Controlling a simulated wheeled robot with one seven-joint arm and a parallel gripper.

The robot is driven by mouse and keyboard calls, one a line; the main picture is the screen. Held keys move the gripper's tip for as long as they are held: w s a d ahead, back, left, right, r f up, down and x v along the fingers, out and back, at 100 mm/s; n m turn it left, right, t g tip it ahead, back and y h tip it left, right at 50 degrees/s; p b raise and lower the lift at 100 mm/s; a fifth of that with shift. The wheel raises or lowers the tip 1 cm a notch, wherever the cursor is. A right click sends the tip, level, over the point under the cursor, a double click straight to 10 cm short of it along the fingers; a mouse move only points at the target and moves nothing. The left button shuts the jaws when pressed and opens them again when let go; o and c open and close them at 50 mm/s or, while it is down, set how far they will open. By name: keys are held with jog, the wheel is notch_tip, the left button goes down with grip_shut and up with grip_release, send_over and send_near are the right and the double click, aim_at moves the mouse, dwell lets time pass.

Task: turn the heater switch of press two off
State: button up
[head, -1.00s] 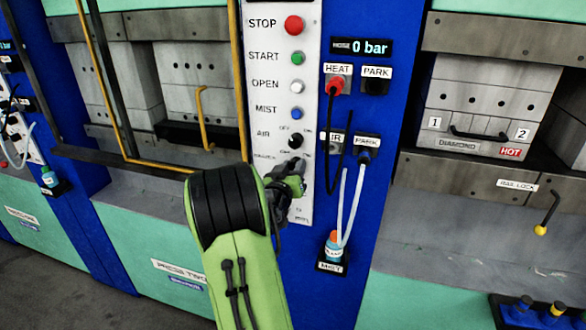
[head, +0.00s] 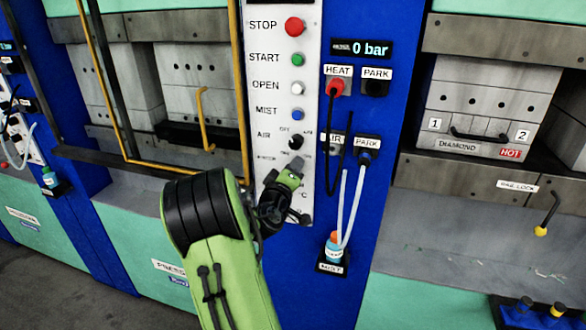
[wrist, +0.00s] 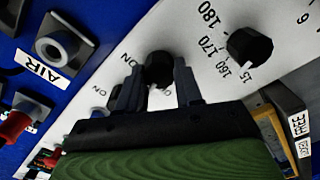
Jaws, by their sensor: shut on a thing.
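The heater switch (wrist: 159,68) is a small black knob on the white control panel (head: 268,90). In the wrist view my gripper (wrist: 157,82) has one finger on each side of it and is shut on it. Worn ON and OFF letters show near it; its pointer direction cannot be made out. In the head view my gripper (head: 280,200) covers the switch at the lower part of the panel, below the AIR knob (head: 296,142). The press two name plate (head: 168,267) is partly hidden by my arm.
A numbered temperature dial (wrist: 249,46) sits close to the right of the switch in the wrist view. Hoses and a mist bottle (head: 333,248) are right of the panel. A yellow guard bar (head: 240,90) runs along its left side.

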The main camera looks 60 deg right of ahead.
jog(key=shift+w+n+p, duration=0.1)
jog(key=shift+n+p, duration=0.35)
jog(key=shift+n, duration=1.15)
jog(key=o, duration=1)
jog(key=shift+o, duration=0.2)
jog(key=s+a+b, duration=0.2)
jog(key=a+b, duration=0.5)
jog(key=a, duration=0.8)
jog(key=shift+s+a, duration=0.3)
